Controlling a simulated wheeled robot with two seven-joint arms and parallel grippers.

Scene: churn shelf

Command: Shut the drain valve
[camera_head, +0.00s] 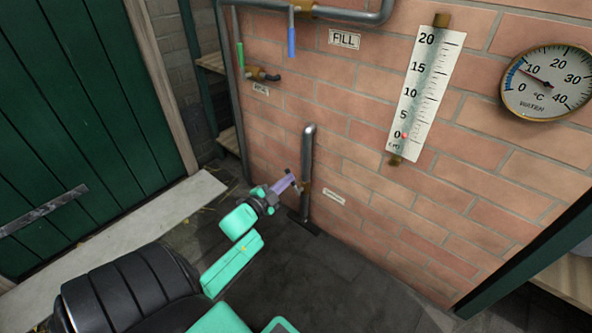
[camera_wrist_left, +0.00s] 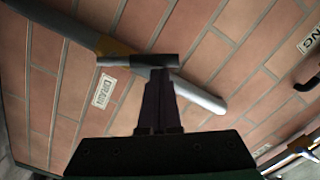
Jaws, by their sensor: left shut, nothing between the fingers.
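The drain pipe (camera_head: 308,150) stands upright against the brick wall, with a brass valve body (camera_head: 305,187) low on it. In the left wrist view the pipe (camera_wrist_left: 205,98) runs slantwise, with its brass part (camera_wrist_left: 117,48) at upper left. A lever (camera_wrist_left: 150,60) with a dark end crosses in front of the pipe at an angle. The DRAIN label (camera_wrist_left: 104,90) is beside it. My left gripper (camera_head: 291,180) is shut and empty beside the valve. Its tips (camera_wrist_left: 160,72) meet the lever's edge in the wrist view; I cannot tell whether they touch.
A FILL label (camera_head: 344,39) sits near a blue-handled lever (camera_head: 291,42) on the upper pipe. A green-handled lever (camera_head: 240,55) is left of it. A level scale (camera_head: 426,95) and a round thermometer (camera_head: 547,83) hang at right. A green door (camera_head: 80,130) is at left.

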